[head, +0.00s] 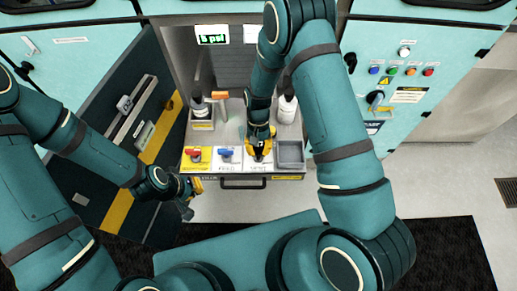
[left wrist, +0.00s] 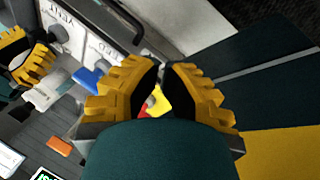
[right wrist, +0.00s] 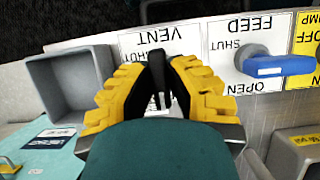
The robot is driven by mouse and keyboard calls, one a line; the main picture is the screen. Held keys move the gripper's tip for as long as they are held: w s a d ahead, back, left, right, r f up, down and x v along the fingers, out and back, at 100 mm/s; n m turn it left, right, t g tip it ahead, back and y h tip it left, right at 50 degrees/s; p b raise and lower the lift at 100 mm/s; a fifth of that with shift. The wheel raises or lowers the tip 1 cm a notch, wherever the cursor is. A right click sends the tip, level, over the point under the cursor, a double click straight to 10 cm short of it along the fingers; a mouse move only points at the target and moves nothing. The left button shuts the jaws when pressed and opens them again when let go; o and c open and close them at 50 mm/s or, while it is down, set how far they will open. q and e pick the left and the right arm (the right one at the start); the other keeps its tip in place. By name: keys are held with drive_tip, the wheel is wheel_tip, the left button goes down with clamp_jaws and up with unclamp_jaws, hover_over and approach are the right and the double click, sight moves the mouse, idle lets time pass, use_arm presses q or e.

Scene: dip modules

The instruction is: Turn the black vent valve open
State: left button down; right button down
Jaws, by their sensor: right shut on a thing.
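The white VENT plate (right wrist: 180,40) lies between the FEED plate and a grey bin. In the head view my right gripper (head: 259,150) is down at this plate, and it also shows in the right wrist view (right wrist: 160,62). It is shut on the black vent valve, whose dark knob (left wrist: 60,34) shows in the left wrist view. My left gripper (head: 190,190) hangs in front of the panel's left end. Its fingertips (left wrist: 160,68) are close together; their exact gap is unclear.
The blue feed valve (right wrist: 275,66) is beside the vent, and the red pump valve (head: 193,154) is further left. An empty grey bin (head: 290,153) is at the right. A white bottle (head: 287,108) stands behind. A drawer handle (head: 243,184) runs along the front.

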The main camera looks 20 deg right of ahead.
drive_tip(key=shift+s, duration=0.1)
drive_tip(key=c, duration=0.9)
unclamp_jaws()
drive_tip(key=shift+c, duration=0.2)
drive_tip(key=v, duration=1.2)
drive_tip(key=shift+f, duration=0.15)
